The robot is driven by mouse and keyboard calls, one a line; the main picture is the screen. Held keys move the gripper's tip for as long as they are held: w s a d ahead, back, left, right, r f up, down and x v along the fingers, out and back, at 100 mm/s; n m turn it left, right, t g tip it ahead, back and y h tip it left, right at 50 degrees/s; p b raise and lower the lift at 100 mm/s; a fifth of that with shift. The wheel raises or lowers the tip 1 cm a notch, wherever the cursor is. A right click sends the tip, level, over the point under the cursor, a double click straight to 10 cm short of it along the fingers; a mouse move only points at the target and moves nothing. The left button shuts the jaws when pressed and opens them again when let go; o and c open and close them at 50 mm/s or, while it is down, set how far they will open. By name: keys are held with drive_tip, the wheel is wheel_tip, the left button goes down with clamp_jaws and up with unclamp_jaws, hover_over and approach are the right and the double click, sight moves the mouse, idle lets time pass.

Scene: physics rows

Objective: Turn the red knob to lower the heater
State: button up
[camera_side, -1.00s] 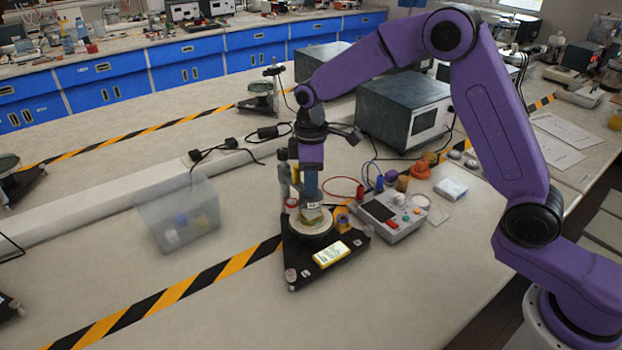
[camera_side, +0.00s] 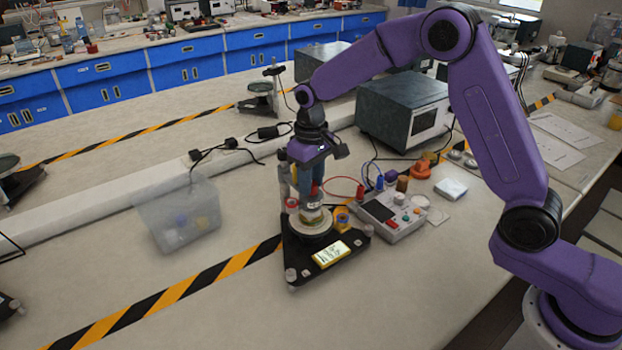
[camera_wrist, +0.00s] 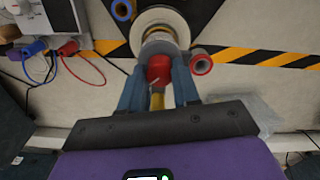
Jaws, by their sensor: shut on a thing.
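The red knob (camera_wrist: 158,68) sits between my gripper's two blue-grey fingers in the wrist view, and a bit of red (camera_side: 316,190) shows between them in the side view. My gripper (camera_wrist: 158,82) is shut on it, pointing down over the apparatus; it also shows in the side view (camera_side: 309,190). Below the knob is a pale round stack (camera_side: 313,213), apparently the heater part, on a round plate above a black triangular base (camera_side: 302,262). The fingers hide part of the knob and post. I cannot tell the heater's exact height.
A red-rimmed post (camera_wrist: 201,62) and a blue-rimmed post (camera_wrist: 122,10) stand close by. A yellow-framed display (camera_side: 331,254) is on the base's front. A control box (camera_side: 392,215) with cables stands right, and a clear bin (camera_side: 178,215) left. The bench front is clear.

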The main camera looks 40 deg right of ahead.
drive_tip(key=m, duration=0.4)
drive_tip(key=shift+m, duration=0.3)
drive_tip(key=m, duration=0.3)
drive_tip(key=shift+m, duration=0.3)
drive_tip(key=m, duration=0.3)
drive_tip(key=shift+m, duration=2)
drive_tip(key=o, duration=1.1)
drive_tip(key=shift+c, duration=0.2)
wheel_tip(320, 180, up, 18)
drive_tip(key=shift+f, duration=0.25)
